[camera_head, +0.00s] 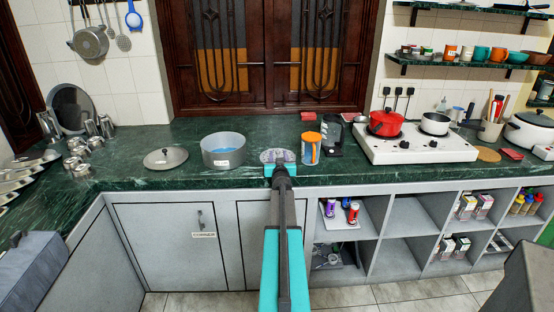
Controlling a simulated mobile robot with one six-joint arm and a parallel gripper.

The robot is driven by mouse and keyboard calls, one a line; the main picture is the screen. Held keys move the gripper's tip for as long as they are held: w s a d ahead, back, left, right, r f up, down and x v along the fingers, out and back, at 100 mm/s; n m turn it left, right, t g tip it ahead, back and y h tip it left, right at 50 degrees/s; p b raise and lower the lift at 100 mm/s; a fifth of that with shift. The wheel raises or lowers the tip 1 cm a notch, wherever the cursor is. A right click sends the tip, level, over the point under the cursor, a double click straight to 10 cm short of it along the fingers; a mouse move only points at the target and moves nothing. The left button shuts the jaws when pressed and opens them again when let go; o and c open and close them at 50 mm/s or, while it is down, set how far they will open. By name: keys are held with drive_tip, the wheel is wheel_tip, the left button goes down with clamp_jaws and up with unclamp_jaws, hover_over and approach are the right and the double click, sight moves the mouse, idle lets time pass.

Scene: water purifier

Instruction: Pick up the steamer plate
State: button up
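A flat grey round plate (276,155), which looks like the steamer plate, lies near the front edge of the dark green counter, right of a grey pot. My gripper (281,167) is at the near side of this plate, with my arm reaching up to it from below. The gripper overlaps the plate's near edge in the picture. I cannot tell whether it touches the plate or whether the fingers are open, and the near part of the plate is hidden.
The grey pot (223,154) with blue inside and a lid (166,158) are on the left. An orange-topped jar (311,150) stands close on the right, before a dark appliance (332,138). A white stove (416,146) with a red pot (387,123) is farther right.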

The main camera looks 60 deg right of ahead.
clamp_jaws()
drive_tip(key=shift+r, duration=0.1)
wheel_tip(320, 180, up, 10)
drive_tip(key=p, duration=0.5)
idle(0.7)
idle(0.4)
drive_tip(key=shift+r, duration=0.1)
